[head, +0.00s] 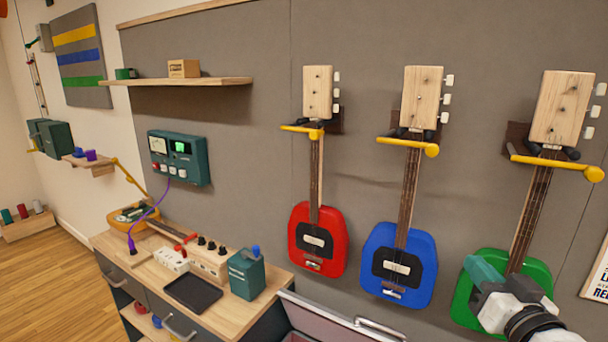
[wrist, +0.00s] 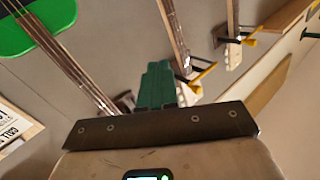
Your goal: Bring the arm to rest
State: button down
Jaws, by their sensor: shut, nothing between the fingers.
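My gripper (head: 480,272) shows at the lower right of the head view, its teal fingers in front of the green guitar (head: 540,270). In the wrist view its green fingers (wrist: 158,72) are together, with nothing between them. The arm is raised and reaches in from the lower right edge. Whether the gripper touches the green guitar cannot be told from these frames. The green guitar's body also shows at the upper left of the wrist view (wrist: 48,18).
A red guitar (head: 317,262) and a blue guitar (head: 399,282) hang on the grey wall with yellow bars across their necks. A workbench (head: 240,318) with boxes and a black tray (head: 193,292) stands lower left. A shelf (head: 190,82) is above. Wooden floor is open at far left.

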jog(key=s+a+f+n+g, duration=0.1)
jog(key=s+f+g, duration=0.35)
jog(key=f, duration=0.65)
jog(key=s+a+f+g, duration=0.1)
jog(key=s+f+g, duration=0.4)
jog(key=f, duration=0.6)
jog(key=s+f+g, duration=0.2)
jog(key=s+f, duration=0.3)
jog(key=s, duration=0.3)
jog(key=s+a+f+g, duration=0.1)
jog(key=s+f+g, duration=0.2)
jog(key=s, duration=0.5)
jog(key=s+f+g+b, duration=0.1)
jog(key=s+f+g, duration=0.1)
jog(key=s+f, duration=0.4)
jog(key=shift+s+a+f+g, duration=0.15)
jog(key=shift+s+f+g, duration=0.2)
jog(key=shift+s, duration=0.8)
jog(key=c, duration=1.8)
grip_release()
